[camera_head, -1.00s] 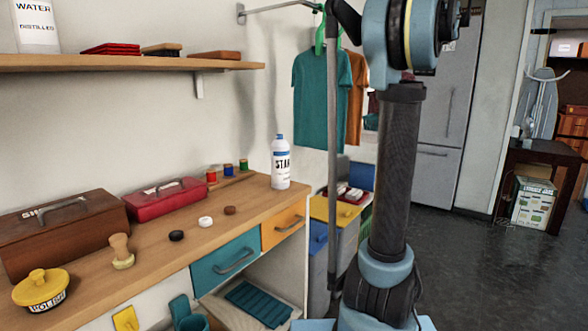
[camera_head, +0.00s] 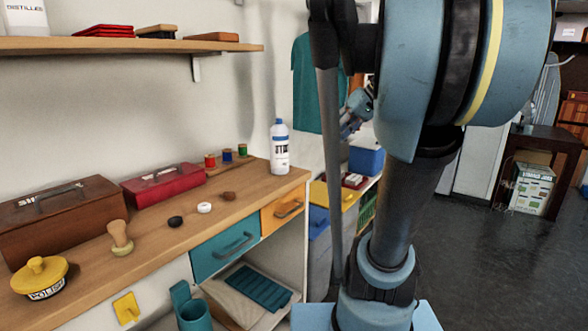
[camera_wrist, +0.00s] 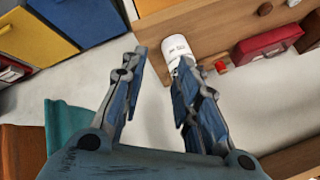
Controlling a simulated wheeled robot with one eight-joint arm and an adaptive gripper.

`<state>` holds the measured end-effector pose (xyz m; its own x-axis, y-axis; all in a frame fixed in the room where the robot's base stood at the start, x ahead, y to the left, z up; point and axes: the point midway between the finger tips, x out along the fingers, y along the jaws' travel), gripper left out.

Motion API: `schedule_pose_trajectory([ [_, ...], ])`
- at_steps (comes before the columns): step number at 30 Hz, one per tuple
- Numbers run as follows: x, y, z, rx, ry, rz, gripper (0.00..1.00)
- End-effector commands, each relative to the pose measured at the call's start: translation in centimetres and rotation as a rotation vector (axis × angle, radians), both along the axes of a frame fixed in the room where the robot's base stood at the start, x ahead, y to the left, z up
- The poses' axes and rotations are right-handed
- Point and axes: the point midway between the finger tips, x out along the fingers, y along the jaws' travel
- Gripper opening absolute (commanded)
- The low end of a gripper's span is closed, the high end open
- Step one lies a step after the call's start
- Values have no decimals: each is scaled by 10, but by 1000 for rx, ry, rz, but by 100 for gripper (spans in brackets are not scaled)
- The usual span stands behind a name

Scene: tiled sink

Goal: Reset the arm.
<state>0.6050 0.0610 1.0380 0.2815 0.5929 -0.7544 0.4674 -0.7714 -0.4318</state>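My arm (camera_head: 400,190) stands large in the right half of the head view, with its thick upper joint near the camera. My gripper (camera_wrist: 160,58) shows in the wrist view with its two fingers spread and nothing between them. In the head view only a small blue part of my gripper shows behind the arm, in front of the hanging teal shirt (camera_head: 303,85). In the wrist view the teal shirt (camera_wrist: 75,125) lies at lower left. The white bottle (camera_wrist: 178,46) appears beyond the fingertips; in the head view it (camera_head: 279,152) stands upright on the counter, apart from my gripper.
The wooden counter (camera_head: 140,235) runs along the left wall, bearing a brown box (camera_head: 60,222), a red box (camera_head: 163,187) and a yellow pot (camera_head: 40,277). A shelf (camera_head: 130,45) hangs above. A dark table (camera_head: 545,150) stands at right. Dark floor (camera_head: 500,270) is clear there.

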Motion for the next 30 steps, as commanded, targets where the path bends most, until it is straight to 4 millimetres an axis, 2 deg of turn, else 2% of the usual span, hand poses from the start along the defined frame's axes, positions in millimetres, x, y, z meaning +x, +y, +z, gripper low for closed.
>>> schedule_pose_trajectory([
  [1, -20, 3, -28, -42, 42, -19, 29],
  [5, -63, -1, -93, -161, 137, -98, 29],
  [9, -106, -15, -161, -294, 206, -195, 29],
  [12, -133, -29, -204, -382, 234, -269, 29],
  [15, -152, -43, -237, -454, 243, -334, 29],
  [18, -165, -54, -260, -503, 243, -383, 29],
  [21, -172, -59, -272, -530, 241, -411, 29],
  [30, -173, -62, -275, -540, 240, -425, 29],
])
